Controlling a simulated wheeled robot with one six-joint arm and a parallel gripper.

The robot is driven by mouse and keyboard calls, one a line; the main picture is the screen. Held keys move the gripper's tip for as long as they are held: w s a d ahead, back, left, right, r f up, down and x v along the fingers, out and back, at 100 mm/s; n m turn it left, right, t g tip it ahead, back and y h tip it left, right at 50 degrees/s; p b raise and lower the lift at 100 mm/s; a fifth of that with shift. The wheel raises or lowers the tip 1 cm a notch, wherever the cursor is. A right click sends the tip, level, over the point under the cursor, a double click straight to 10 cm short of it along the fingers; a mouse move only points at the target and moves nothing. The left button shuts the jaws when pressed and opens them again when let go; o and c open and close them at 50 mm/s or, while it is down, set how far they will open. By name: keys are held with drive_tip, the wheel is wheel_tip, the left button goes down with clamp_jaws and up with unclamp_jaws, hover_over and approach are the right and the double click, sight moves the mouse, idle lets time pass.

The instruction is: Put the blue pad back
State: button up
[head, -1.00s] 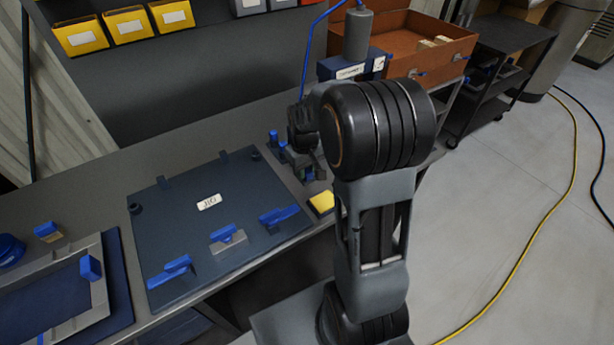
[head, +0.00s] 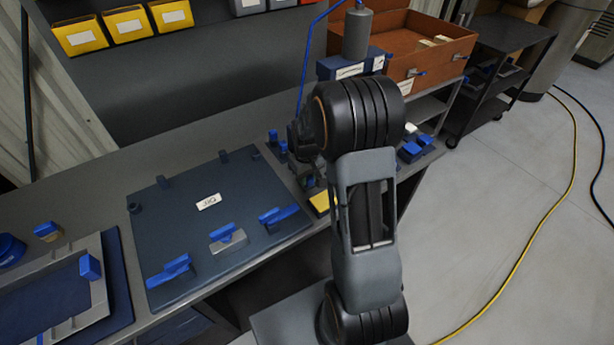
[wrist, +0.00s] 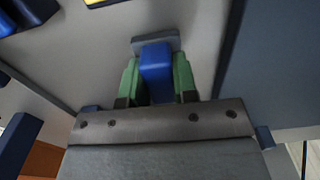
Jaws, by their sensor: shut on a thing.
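In the wrist view my gripper (wrist: 157,84) has its green fingers closed on either side of a blue block, which I take to be the blue pad (wrist: 156,66). A flat grey piece (wrist: 140,44) shows just beyond the block; I cannot tell whether the two are joined. In the head view my arm hides most of the gripper and the held pad, near the right side of the jig board (head: 205,245).
The dark jig board carries several blue-handled clamps (head: 228,237). A yellow pad (head: 320,202) lies at the bench edge beside my arm. More blue pieces (head: 410,151) show right of my arm. An orange-brown box (head: 420,45) stands behind.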

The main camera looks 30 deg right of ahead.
drive_tip(key=shift+f, duration=0.2)
drive_tip(key=o, duration=1)
drive_tip(key=shift+c, duration=0.2)
wheel_tip(320, 180, up, 12)
drive_tip(key=s+a+r+t, duration=0.1)
drive_tip(key=s+a, duration=0.3)
drive_tip(key=s, duration=0.4)
drive_tip(key=s+a+r+m+t, duration=0.1)
drive_tip(key=s+a+r+t, duration=0.1)
drive_tip(key=s+a, duration=0.3)
drive_tip(key=s+r, duration=0.1)
drive_tip(key=s, duration=0.2)
drive_tip(key=shift+a+p, duration=0.3)
drive_tip(key=shift+r, duration=0.1)
